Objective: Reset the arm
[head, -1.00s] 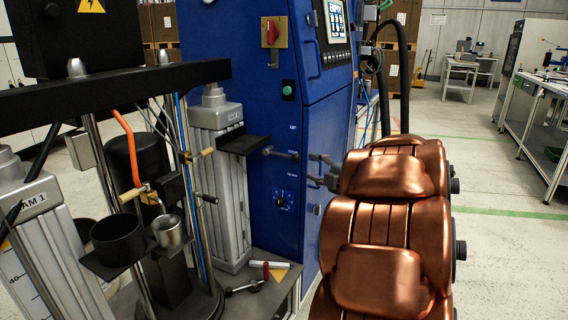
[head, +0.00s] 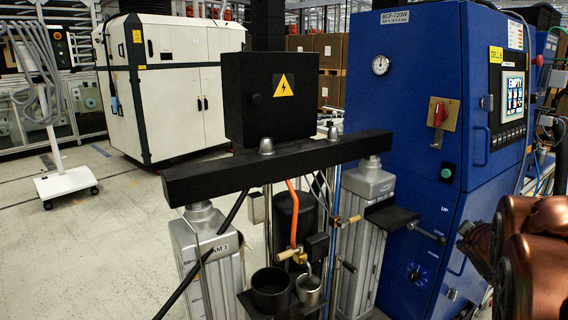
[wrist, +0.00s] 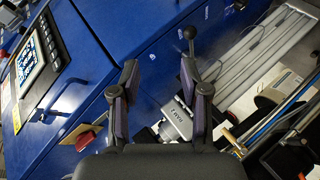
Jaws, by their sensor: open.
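My gripper (wrist: 160,75) is open in the wrist view, its two dark fingers apart with nothing between them. In the head view its fingertips (head: 466,230) show small at the right, in front of the blue cabinet, with my copper-coloured arm behind them. A lever with a black ball knob (wrist: 189,33) shows just past the right fingertip in the wrist view. In the head view the lever (head: 426,233) sticks out from the cabinet front, left of my gripper and apparently apart from it.
The blue cabinet (head: 405,140) carries a screen (head: 513,96), a red switch (head: 439,114) and a green button (head: 447,172). The drum pump's black crossbeam (head: 275,165) rests on two silver rams. Two cups (head: 270,292) stand at its front. Open floor (head: 100,270) lies left.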

